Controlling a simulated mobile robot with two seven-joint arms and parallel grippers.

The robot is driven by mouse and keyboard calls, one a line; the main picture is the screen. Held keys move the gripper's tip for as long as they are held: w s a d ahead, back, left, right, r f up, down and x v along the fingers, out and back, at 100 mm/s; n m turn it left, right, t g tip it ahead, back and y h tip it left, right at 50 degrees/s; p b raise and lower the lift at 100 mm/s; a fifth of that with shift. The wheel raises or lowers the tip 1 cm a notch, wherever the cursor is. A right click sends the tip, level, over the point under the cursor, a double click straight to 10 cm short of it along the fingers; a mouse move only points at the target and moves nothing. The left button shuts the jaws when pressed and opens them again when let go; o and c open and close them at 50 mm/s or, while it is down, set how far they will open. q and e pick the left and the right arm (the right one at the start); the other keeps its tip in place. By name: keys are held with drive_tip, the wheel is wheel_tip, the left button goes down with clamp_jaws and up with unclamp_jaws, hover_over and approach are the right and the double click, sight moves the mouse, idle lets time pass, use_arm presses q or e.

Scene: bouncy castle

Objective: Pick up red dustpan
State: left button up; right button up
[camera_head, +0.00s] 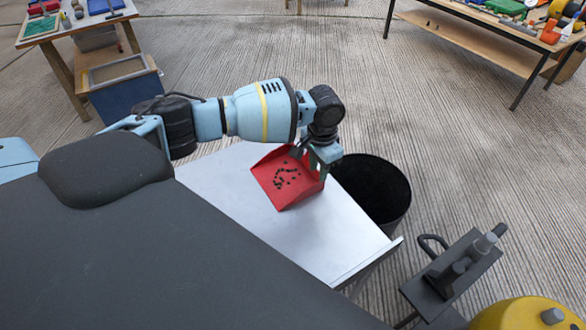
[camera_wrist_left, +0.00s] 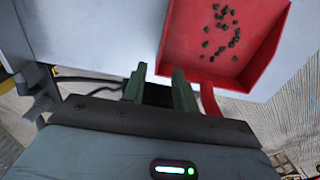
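The red dustpan (camera_head: 287,180) holds several small dark bits and lies on a white tabletop (camera_head: 225,172). My left gripper (camera_head: 309,163) is over the dustpan's back right edge. In the left wrist view the dustpan (camera_wrist_left: 195,50) is at the upper right, and its red handle (camera_wrist_left: 209,97) runs down beside the right finger, partly hidden by the gripper body. The two green fingers of the left gripper (camera_wrist_left: 159,85) are apart, with no red handle visible between them. My right gripper is not in view.
A black bin (camera_head: 385,190) stands right beside the white table. A grey stand with a handle (camera_head: 455,272) and a yellow object (camera_head: 530,315) are at the lower right. Cluttered tables and a blue crate (camera_head: 128,98) stand farther back. Open floor lies between.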

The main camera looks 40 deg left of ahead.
sight(315, 185)
use_arm(q)
drive_tip(key=shift+f, duration=0.85)
drive_tip(key=shift+s+f, duration=0.15)
drive_tip(key=shift+f, duration=1.15)
drive_tip(key=shift+s+f, duration=0.15)
drive_tip(key=shift+f, duration=1.15)
drive_tip(key=shift+c, duration=0.3)
clamp_jaws()
